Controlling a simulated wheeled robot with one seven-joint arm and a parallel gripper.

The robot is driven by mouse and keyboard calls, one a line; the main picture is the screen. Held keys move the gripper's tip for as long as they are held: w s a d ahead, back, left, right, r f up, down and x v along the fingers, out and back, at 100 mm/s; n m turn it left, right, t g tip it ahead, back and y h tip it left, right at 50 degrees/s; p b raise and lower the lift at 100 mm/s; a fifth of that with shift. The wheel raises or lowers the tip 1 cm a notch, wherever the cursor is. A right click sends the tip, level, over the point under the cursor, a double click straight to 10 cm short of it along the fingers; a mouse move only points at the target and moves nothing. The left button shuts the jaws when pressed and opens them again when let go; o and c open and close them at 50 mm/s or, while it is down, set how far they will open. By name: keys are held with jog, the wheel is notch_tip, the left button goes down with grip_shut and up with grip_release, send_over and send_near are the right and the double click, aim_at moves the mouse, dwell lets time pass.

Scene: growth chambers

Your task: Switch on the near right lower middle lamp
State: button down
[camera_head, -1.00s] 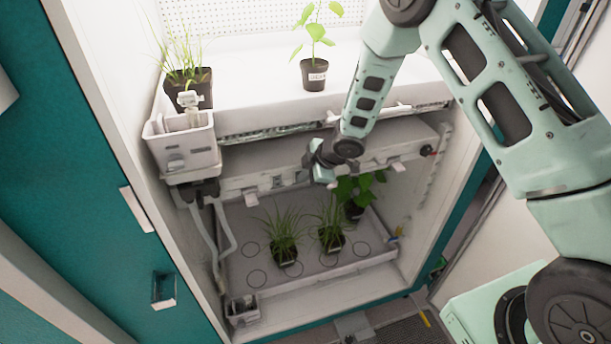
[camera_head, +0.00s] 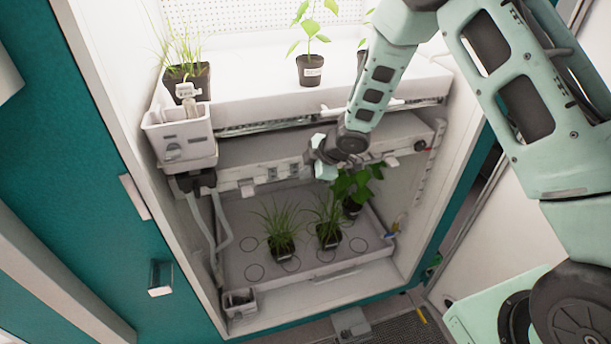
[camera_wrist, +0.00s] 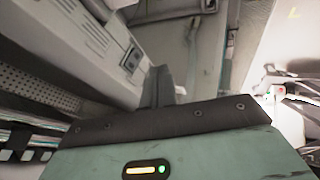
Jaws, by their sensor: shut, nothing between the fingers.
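A pale lamp bar (camera_head: 290,172) runs along the underside of the upper shelf in the lower chamber, with small switch boxes and pale tabs on its front edge. My gripper (camera_head: 322,160) is in front of this bar, right of its middle, and hides part of it. In the wrist view a pale housing with a dark rocker switch (camera_wrist: 131,60) lies ahead and left of the dark fingers (camera_wrist: 160,86). The fingers are shut and empty. Whether they touch the bar cannot be told. The bar shows no bright light.
Potted plants stand on the lower tray (camera_head: 345,262); a leafy one (camera_head: 353,190) is close below my gripper. The upper shelf (camera_head: 260,95) holds more pots. A white box (camera_head: 181,138) hangs at its left corner. Chamber walls bound both sides.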

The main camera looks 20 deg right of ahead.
jog(key=v, duration=0.8)
jog(key=shift+s+r, duration=0.1)
jog(key=shift+s, duration=0.05)
